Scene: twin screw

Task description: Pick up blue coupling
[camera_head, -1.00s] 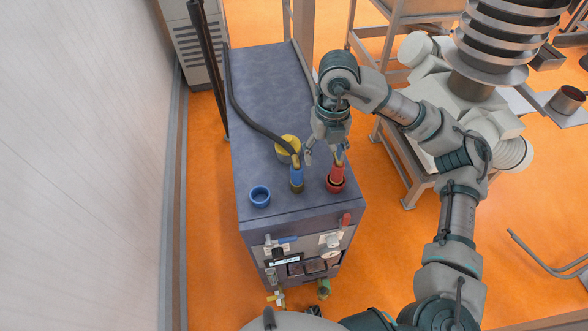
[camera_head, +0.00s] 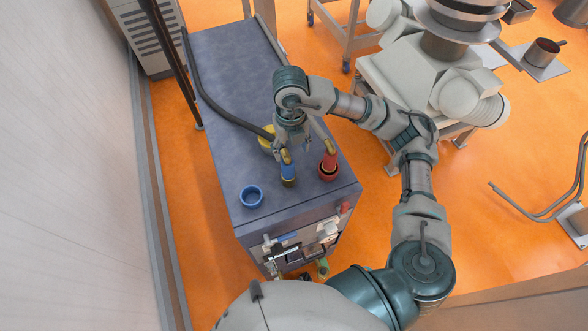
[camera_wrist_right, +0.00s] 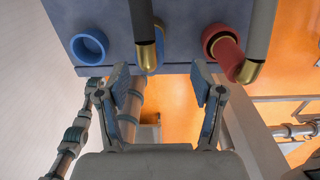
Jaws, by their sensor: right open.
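My right gripper (camera_head: 283,148) is just behind and above the coupling in the head view. In the wrist view the right gripper (camera_wrist_right: 160,84) is open and empty, its pads on either side of the coupling's line, with the coupling beyond the fingertips. Contact is not visible. My left gripper does not show in the head view.
A red coupling (camera_head: 329,163) in a red ring stands to the right of the blue one. A dark hose (camera_head: 218,110) runs along the cabinet top (camera_head: 235,70).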

